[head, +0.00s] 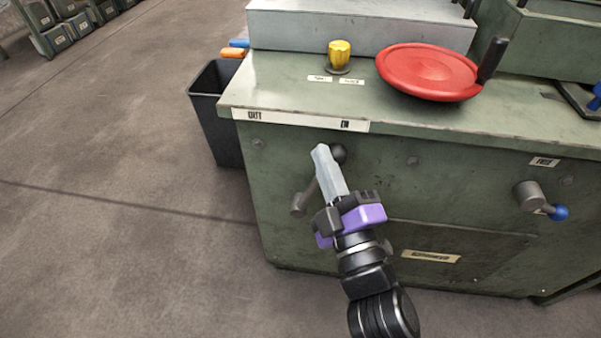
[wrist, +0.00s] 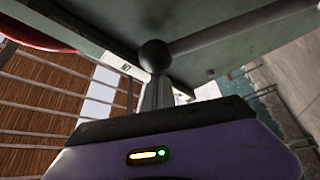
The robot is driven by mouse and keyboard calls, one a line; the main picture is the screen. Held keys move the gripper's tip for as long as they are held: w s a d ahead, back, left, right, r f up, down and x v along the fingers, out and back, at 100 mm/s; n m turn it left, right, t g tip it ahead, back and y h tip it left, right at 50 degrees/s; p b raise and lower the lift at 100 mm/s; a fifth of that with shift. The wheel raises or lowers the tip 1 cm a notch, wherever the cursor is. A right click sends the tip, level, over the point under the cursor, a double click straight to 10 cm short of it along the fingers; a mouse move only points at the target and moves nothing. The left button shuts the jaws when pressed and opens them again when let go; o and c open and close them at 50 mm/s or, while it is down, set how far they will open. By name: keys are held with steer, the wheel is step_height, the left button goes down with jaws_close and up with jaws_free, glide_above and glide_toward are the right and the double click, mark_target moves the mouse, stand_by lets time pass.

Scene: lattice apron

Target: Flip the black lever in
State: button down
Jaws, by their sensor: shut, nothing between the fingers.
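The black lever has a round black knob (head: 338,152) on a grey rod that runs down left to a pivot (head: 299,204) on the green cabinet front. The knob sits under the "IN" end of the label strip (head: 300,120); "OUT" is at its left end. My gripper (head: 321,153) is shut and empty, with its pale fingertips just left of the knob and in front of part of the rod. In the wrist view the knob (wrist: 155,55) is right at the tips of my gripper (wrist: 157,85). I cannot tell whether they touch.
A lever with a blue knob (head: 558,212) is at the right of the cabinet front. A red disc with a black handle (head: 428,72) and a yellow knob (head: 340,54) are on top. A black bin (head: 213,115) stands left. Floor at left is clear.

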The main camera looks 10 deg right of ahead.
steer(key=d+b, duration=0.1)
steer(key=m+b, duration=0.1)
steer(key=s+d+f+m+h, duration=0.1)
steer(key=shift+d+t+b, duration=0.3)
steer(key=shift+t+b, duration=0.1)
steer(key=shift+d+f, duration=0.25)
steer(key=shift+s+f, duration=0.15)
steer(key=b, duration=0.2)
glide_toward(341, 164)
steer(key=shift+r, duration=0.55)
steer(key=shift+w+a, duration=0.45)
